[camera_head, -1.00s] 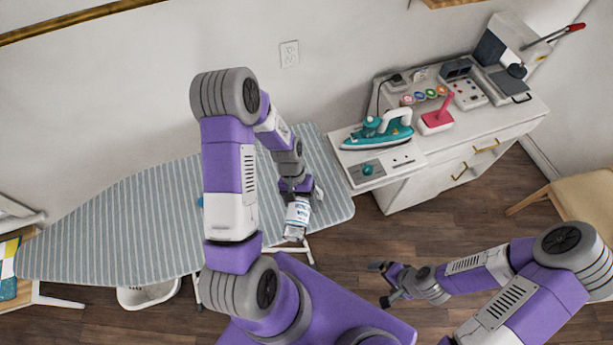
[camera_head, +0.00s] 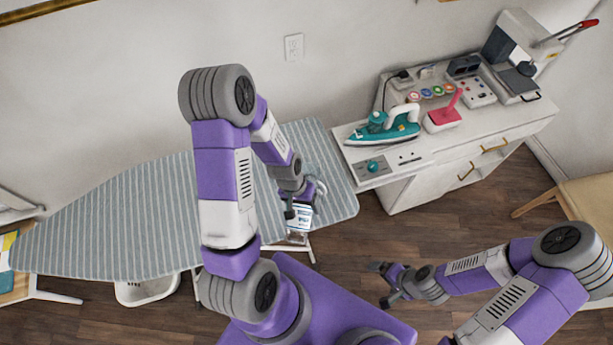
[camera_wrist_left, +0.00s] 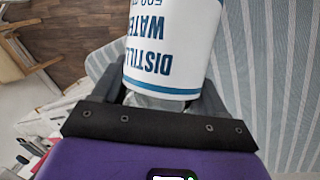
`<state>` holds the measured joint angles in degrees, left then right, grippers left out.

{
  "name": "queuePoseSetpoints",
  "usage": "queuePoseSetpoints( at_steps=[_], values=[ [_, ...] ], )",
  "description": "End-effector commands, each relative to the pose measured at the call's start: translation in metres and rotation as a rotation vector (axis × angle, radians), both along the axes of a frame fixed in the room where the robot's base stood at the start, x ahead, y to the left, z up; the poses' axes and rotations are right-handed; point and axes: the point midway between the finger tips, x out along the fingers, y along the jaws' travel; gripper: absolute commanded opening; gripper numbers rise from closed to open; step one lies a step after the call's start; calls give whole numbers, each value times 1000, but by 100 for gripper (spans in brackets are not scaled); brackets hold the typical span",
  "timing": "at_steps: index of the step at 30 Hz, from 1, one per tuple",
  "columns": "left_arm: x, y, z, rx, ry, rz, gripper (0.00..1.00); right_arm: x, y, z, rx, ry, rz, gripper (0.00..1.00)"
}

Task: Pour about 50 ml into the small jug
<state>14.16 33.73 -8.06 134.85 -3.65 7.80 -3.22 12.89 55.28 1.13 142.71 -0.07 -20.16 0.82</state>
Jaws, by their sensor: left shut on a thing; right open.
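My left gripper (camera_head: 301,200) is shut on a bottle (camera_head: 299,218) with a white and blue label, held over the front right edge of the striped ironing board. In the left wrist view the bottle (camera_wrist_left: 172,45) fills the top middle, its label reading "DISTILL… WATER" upside down. The gripper's fingers lie on both sides of it. I cannot tell the bottle's exact tilt or its water level. My right gripper (camera_head: 386,284) is open and empty above the floor, right of my base. I cannot make out the small jug in either view.
The ironing board (camera_head: 120,225) stretches left, mostly bare. A white cabinet (camera_head: 440,170) at right carries a teal iron (camera_head: 385,128), a red-pink object (camera_head: 443,115) and several small round items. A white basket (camera_head: 147,291) sits under the board. A chair (camera_head: 575,205) stands far right.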

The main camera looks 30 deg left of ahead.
Motion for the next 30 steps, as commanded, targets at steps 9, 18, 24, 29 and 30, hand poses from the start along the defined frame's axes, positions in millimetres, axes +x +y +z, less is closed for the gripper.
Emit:
queuePoseSetpoints(
  at_steps=[9, 18, 24, 29, 30],
  values=[
    [6, -3, -3, 30, -87, -12, 28, 0, 0, -15, 0, -1, 0, 100],
    [8, -3, -2, 39, -113, -14, 28, 0, 0, -17, 0, 0, 0, 100],
    [8, -3, -2, 39, -112, -14, 28, 0, 0, -17, 0, -1, 0, 100],
    [8, -3, -2, 39, -112, -14, 28, 0, 0, -17, 0, -1, 0, 100],
    [8, -3, -2, 39, -112, -14, 28, 0, 0, -17, 0, -1, 0, 100]
  ],
)
